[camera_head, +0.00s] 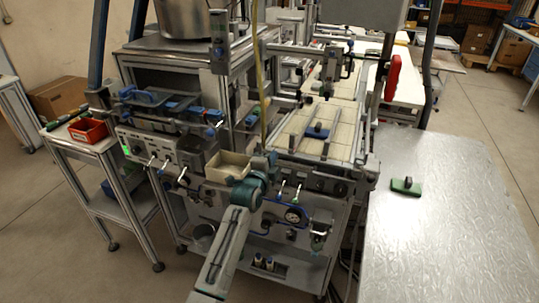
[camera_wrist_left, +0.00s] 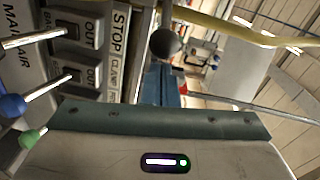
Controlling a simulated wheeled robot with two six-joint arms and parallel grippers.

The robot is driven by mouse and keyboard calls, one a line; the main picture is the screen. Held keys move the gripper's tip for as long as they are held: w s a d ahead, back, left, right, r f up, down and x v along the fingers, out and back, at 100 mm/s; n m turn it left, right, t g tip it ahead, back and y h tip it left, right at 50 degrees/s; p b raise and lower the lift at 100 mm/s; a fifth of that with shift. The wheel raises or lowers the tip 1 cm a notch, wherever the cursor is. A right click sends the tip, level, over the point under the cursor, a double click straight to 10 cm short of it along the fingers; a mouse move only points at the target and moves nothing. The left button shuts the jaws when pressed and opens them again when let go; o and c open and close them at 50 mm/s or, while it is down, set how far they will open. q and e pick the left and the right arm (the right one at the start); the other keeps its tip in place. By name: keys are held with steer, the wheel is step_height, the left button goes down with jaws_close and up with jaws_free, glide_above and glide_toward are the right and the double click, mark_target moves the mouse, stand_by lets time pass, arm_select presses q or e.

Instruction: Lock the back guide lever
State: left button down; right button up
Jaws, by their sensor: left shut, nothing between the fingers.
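Two small levers, one tipped blue (camera_head: 281,187) and one tipped green (camera_head: 297,194), stand on the machine's front panel. In the left wrist view a blue knob (camera_wrist_left: 12,105) and a green knob (camera_wrist_left: 30,138) end metal rods at the left, near plates marked "OUT" (camera_wrist_left: 90,28). One label seems to begin "BA", so I cannot tell surely which is the back guide lever. My left gripper (camera_head: 264,165) is just left of and above these levers, apart from them. It is shut and empty; its fingers (camera_wrist_left: 162,85) show in the wrist view. My right gripper is out of view.
A black ball knob (camera_wrist_left: 165,43) and a yellow hose (camera_wrist_left: 225,30) are close to the fingers. A beige bin (camera_head: 228,167) sits beside my left wrist. A pressure gauge (camera_head: 293,215) is below the levers. A metal table (camera_head: 440,230) stands right.

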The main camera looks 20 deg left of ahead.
arm_select(q)
steer(key=shift+s+a, duration=0.15)
steer(key=shift+a, duration=0.3)
steer(key=shift+d+f, duration=0.1)
steer(key=shift+s+a, duration=0.3)
steer(key=shift+a, duration=0.2)
steer(key=shift+s+a+b, duration=0.2)
steer(key=shift+a+b, duration=0.45)
steer(key=shift+a, duration=0.6)
steer(key=shift+s+a+b, duration=0.15)
steer(key=shift+a+b, duration=0.55)
steer(key=shift+a, duration=0.55)
steer(key=shift+s+a+b, duration=0.2)
steer(key=shift+a+b, duration=0.45)
steer(key=shift+a, duration=0.6)
steer(key=shift+a+r+b, duration=0.2)
steer(key=shift+r+b, duration=0.1)
steer(key=shift+r, duration=0.05)
steer(key=shift+r, duration=0.15)
